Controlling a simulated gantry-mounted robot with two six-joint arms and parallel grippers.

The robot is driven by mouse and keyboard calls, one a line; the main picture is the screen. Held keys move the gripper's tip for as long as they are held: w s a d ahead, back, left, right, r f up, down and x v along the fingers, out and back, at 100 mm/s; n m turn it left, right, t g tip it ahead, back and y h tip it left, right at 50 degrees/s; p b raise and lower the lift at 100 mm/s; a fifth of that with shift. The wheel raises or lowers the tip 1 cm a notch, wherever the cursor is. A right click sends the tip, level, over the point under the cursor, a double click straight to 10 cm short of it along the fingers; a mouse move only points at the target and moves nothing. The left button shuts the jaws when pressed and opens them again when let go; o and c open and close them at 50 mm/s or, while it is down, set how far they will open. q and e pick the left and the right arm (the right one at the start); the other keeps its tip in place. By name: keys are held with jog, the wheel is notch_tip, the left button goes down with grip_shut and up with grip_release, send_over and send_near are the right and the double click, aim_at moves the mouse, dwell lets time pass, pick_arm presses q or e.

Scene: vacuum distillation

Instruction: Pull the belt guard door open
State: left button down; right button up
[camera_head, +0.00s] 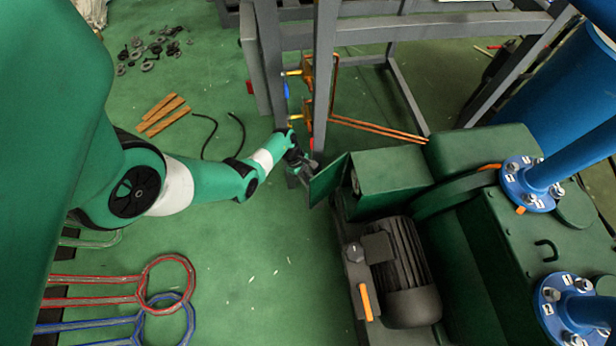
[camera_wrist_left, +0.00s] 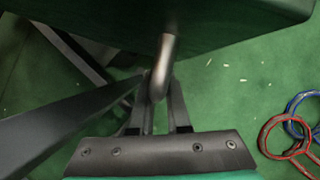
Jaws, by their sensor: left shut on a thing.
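The belt guard door (camera_head: 328,180) is a dark green panel at the left end of the green belt guard housing (camera_head: 395,178) in the head view. It stands out at an angle from the housing. In the left wrist view the door (camera_wrist_left: 220,22) fills the top, with a grey metal handle (camera_wrist_left: 165,62) below it. My left gripper (camera_head: 303,170) is at the door's left side. In the left wrist view its fingers (camera_wrist_left: 158,95) are shut on the handle. My right gripper is not in view.
A grey steel frame post (camera_head: 324,75) stands close behind my left gripper. A dark motor (camera_head: 400,265) sits in front of the housing. Wooden strips (camera_head: 160,112) and red (camera_head: 167,282) and blue rings lie left on the green floor. Floor left of the motor is clear.

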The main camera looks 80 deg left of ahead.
pick_arm(q)
jog(key=c, duration=0.9)
grip_release()
jog(key=shift+w, duration=0.15)
jog(key=p+v, duration=0.5)
jog(key=v, duration=0.2)
jog(key=shift+r, duration=0.2)
